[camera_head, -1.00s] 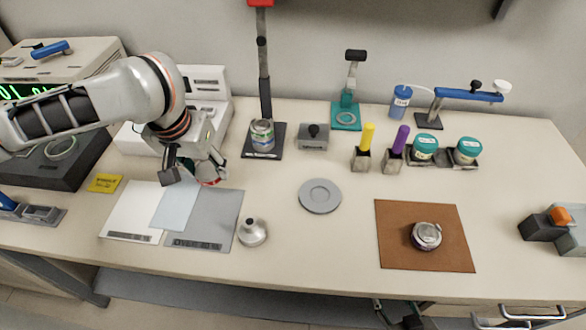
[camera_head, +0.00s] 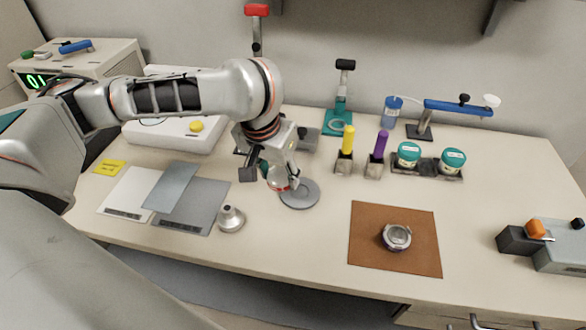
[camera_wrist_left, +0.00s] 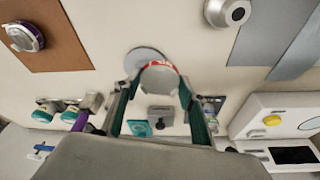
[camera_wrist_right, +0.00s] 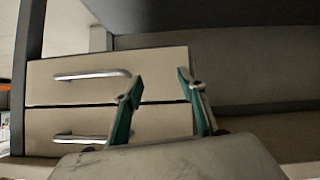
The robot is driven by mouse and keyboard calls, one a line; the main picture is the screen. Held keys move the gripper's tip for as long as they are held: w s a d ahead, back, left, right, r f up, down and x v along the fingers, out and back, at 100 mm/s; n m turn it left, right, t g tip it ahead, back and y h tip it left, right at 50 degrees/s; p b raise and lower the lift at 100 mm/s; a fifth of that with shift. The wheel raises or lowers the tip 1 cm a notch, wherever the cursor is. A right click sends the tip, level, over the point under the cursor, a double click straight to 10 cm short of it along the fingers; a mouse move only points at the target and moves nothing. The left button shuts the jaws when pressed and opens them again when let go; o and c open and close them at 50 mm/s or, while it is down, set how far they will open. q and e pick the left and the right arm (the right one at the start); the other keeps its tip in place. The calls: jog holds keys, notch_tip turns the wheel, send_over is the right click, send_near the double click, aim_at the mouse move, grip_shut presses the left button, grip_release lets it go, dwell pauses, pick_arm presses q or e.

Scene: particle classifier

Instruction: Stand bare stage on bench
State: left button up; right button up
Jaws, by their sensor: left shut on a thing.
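My left gripper (camera_head: 270,176) is shut on a small round grey piece with a red and white band, which looks like the stage (camera_wrist_left: 160,77). In the head view it is partly hidden by the fingers. The gripper holds it over or just behind the flat grey disc (camera_head: 300,194) on the bench (camera_head: 300,245); the gap between them is hard to judge. In the left wrist view the disc (camera_wrist_left: 142,54) shows partly behind the held piece. My right gripper (camera_wrist_right: 162,85) is open and empty, facing drawer fronts, and is outside the head view.
A grey funnel-like piece (camera_head: 231,219) stands left of the disc beside the grey mat (camera_head: 195,212). A purple-banded round piece (camera_head: 396,237) sits on the brown mat (camera_head: 365,255). Yellow (camera_head: 348,140) and purple (camera_head: 382,145) handled tools stand behind. Bare bench lies in front of the disc.

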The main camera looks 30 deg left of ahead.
pick_arm(q)
jog(key=d+r+m+p, duration=0.2)
jog(key=d+r+p, duration=0.1)
jog(key=d+r, duration=0.1)
notch_tip(320, 180, up, 9)
jog(key=m+h+p, duration=0.2)
jog(key=m+p, duration=0.4)
jog(key=p, duration=0.2)
send_over(328, 238)
jog(key=shift+g, duration=0.5)
jog(key=f+b, duration=0.1)
jog(key=f, duration=0.4)
jog(key=f+b, duration=0.1)
jog(key=f, duration=0.4)
jog(key=s+f+b, duration=0.1)
jog(key=f+b, duration=0.1)
jog(key=f, duration=0.2)
jog(key=shift+a+f, duration=0.3)
jog(key=shift+f, duration=0.1)
jog(key=shift+w+f+b, duration=0.1)
jog(key=shift+f+b, duration=0.25)
jog(key=shift+f, duration=0.4)
notch_tip(328, 238, down, 4)
jog(key=shift+r+b, duration=0.1)
jog(key=shift+b, duration=0.65)
jog(key=shift+r, duration=0.1)
pick_arm(e)
jog(key=r, duration=0.4)
jog(key=shift+d+r, duration=0.35)
jog(key=shift+r, duration=0.05)
